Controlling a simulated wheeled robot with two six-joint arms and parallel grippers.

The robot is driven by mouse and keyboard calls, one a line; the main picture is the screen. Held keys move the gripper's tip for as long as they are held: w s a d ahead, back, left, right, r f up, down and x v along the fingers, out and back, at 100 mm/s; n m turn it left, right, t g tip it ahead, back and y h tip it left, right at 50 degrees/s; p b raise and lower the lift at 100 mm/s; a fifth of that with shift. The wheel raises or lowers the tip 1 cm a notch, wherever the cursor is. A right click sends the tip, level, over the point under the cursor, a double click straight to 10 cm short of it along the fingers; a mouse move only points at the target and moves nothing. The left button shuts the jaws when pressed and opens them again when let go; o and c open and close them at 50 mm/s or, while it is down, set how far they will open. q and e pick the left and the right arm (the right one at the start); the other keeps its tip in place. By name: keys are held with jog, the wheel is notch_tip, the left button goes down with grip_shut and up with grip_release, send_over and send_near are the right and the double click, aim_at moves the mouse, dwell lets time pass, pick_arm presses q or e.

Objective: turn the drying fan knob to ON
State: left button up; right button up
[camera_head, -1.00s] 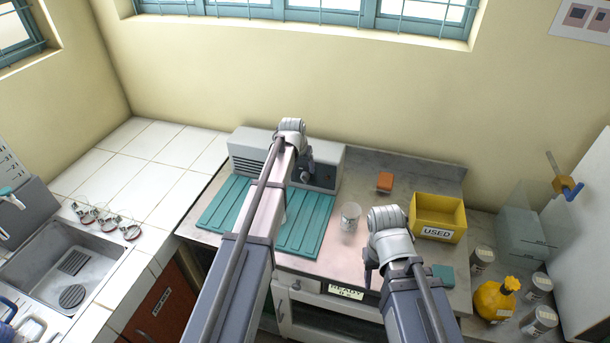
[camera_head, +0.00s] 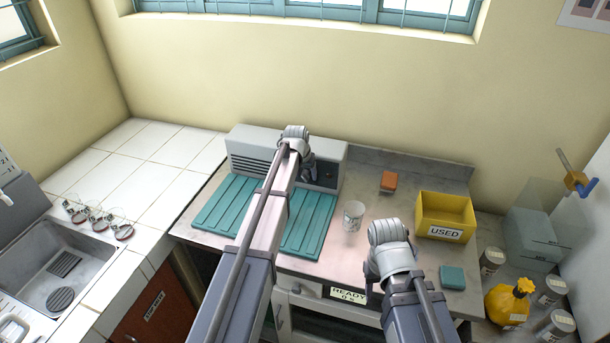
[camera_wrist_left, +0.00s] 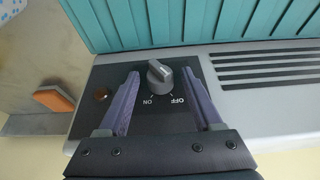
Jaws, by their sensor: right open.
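The drying fan is a long grey box (camera_head: 250,141) against the back wall, with a dark control panel at its right end. Its grey knob (camera_wrist_left: 158,73) shows in the left wrist view, beside upside-down ON and OFF labels. The knob's pointer seems to lean toward OFF. My left gripper (camera_wrist_left: 161,76) is open, with one finger on each side of the knob and gaps on both sides. In the head view my left gripper (camera_head: 308,172) is at the panel and hides the knob. My right gripper (camera_head: 372,284) is open and empty over the counter's front.
A teal ribbed mat (camera_head: 225,205) lies before the fan. A cup (camera_head: 353,215), an orange block (camera_head: 388,181), a yellow USED bin (camera_head: 445,213) and a teal block (camera_head: 452,277) stand to the right. A small round reddish-brown part (camera_wrist_left: 102,94) is on the panel.

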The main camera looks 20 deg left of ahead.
pick_arm(q)
grip_shut()
dwell(0.3)
jog(key=shift+d+f+y, duration=0.1)
jog(key=shift+d+y, duration=0.15)
jog(key=shift+y, duration=0.55)
jog(key=y+b, duration=0.1)
jog(key=m+y+b, duration=0.1)
jog(key=shift+d+f+y, duration=0.2)
jog(key=shift+y, duration=0.1)
jog(key=y+b, duration=0.2)
jog(key=b, duration=0.1)
jog(key=m+t+y+b, duration=0.1)
jog(key=y+b, duration=0.2)
jog(key=b, duration=0.1)
jog(key=f+y+b, duration=0.1)
jog(key=y+b, duration=0.1)
jog(key=b, duration=0.1)
jog(key=shift+d+m+y+b, duration=0.3)
jog(key=shift+d+m+b, duration=0.05)
jog(key=shift+m, duration=0.05)
jog(key=shift+s+r+y+b, duration=0.15)
jog(key=shift+y+b, duration=0.55)
jog(key=shift+b, duration=0.4)
